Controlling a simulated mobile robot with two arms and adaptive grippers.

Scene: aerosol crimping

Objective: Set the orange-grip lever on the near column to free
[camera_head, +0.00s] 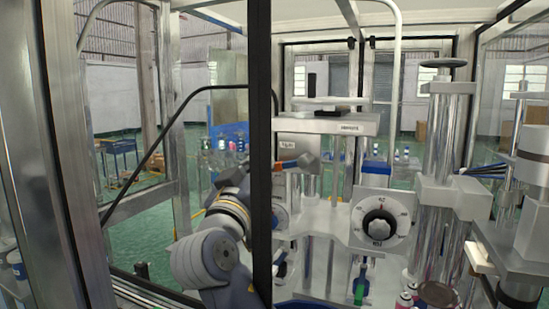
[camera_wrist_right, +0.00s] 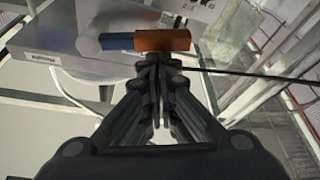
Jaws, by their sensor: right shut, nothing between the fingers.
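The lever's orange grip (camera_wrist_right: 163,40) lies crosswise in the right wrist view, with a blue section (camera_wrist_right: 117,42) to its left. My right gripper (camera_wrist_right: 158,62) is shut and empty. Its fingertips are right at the lower edge of the orange grip in that view; I cannot tell whether they touch it. In the head view a small orange grip (camera_head: 307,160) shows under the machine's top plate, just right of the black post. A grey arm of mine reaches up toward that post, and its gripper is hidden there. My left gripper is not in view.
A black upright post (camera_head: 261,150) stands in front of the machine. A white dial (camera_head: 380,222) faces me below the top plate (camera_head: 325,124). A tall steel column (camera_head: 447,140) stands to the right. Metal frame bars and clear panels surround the machine.

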